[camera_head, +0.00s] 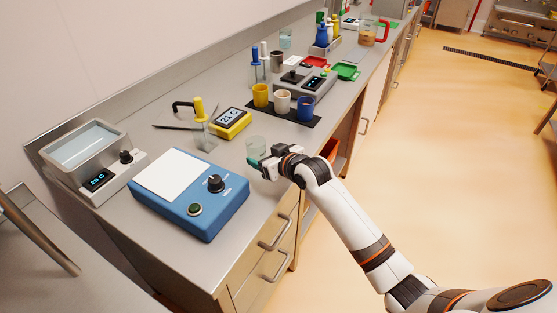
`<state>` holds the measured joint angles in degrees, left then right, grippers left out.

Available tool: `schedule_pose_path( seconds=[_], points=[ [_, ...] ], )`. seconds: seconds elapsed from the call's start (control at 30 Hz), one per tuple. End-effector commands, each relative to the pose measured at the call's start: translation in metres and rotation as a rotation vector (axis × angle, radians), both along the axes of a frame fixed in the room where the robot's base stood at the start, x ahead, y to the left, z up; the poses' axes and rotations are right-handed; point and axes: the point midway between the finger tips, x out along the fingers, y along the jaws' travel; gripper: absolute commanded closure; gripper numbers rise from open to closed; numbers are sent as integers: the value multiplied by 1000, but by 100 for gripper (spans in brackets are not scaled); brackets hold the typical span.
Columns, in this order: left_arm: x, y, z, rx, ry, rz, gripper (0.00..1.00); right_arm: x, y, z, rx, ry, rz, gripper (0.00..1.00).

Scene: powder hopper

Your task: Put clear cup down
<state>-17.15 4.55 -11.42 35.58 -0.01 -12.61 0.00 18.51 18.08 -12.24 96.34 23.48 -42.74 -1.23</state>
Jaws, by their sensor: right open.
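The clear cup (257,145) stands on the steel bench near its front edge, to the right of the blue device. It is see-through and partly hidden by my right gripper. My right gripper (257,163) is at the cup's near side, reaching in from the right, with its jaws open. I cannot tell whether a finger touches the cup. My left gripper does not show.
A blue device (190,193) with a knob and white plate stands left of the cup. A water bath (87,157) is at the far left. A yellow thermometer (231,122) lies behind the cup. Yellow (261,95), white (282,101) and blue (305,108) cups stand on a dark mat.

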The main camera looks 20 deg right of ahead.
Motion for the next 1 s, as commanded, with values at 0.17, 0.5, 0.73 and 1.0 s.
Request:
schedule_pose_path(
  seconds=[0.17, 0.5, 0.73, 1.0],
  points=[
    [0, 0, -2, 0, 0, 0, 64, -34, -9, 14, -2, -2, 1, 28],
    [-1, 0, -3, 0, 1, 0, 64, -65, -17, 28, -1, 0, 1, 28],
    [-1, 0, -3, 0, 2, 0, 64, -65, -17, 28, 0, 0, 1, 28],
    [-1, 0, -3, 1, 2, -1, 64, -65, -17, 28, 0, 0, 1, 28]
  ],
)
